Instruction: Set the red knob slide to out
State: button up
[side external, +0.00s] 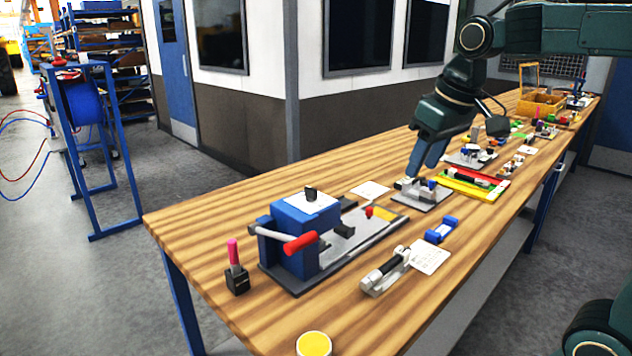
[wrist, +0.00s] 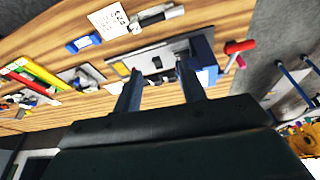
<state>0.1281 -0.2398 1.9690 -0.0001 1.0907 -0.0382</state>
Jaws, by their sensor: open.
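A small red knob (side external: 369,212) stands on the long grey base (side external: 375,235), near a yellow part at its far end. I cannot tell whether the slide is in or out. The same base carries a blue block (side external: 300,235) with a red-gripped lever (side external: 301,242). In the wrist view the red knob (wrist: 135,71) shows beside the left fingertip, and the blue block (wrist: 203,50) lies beyond the right one. My gripper (side external: 415,172) is open and empty, above the bench behind the base. It also shows in the wrist view (wrist: 159,74), touching nothing visible.
A small grey clamp plate (side external: 428,198) lies below my gripper. A blue holder (side external: 441,230), a black-and-silver slide (side external: 385,272) and a pink-handled switch (side external: 236,268) stand around the base. Red, yellow and green trays (side external: 470,183) lie further back.

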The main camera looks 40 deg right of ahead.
jog(key=w+d+f+m+g, duration=0.1)
jog(key=w+d, duration=0.2)
jog(key=w, duration=0.3)
jog(key=w+d+g, duration=0.1)
jog(key=w+d, duration=0.3)
jog(key=w, duration=0.3)
jog(key=m+g, duration=0.1)
jog(key=g, duration=0.1)
send_over(370, 208)
notch_tip(370, 208, down, 10)
jog(key=shift+r, duration=0.15)
notch_tip(370, 208, down, 14)
jog(key=shift+r, duration=0.1)
jog(key=shift+d, duration=0.1)
grip_shut()
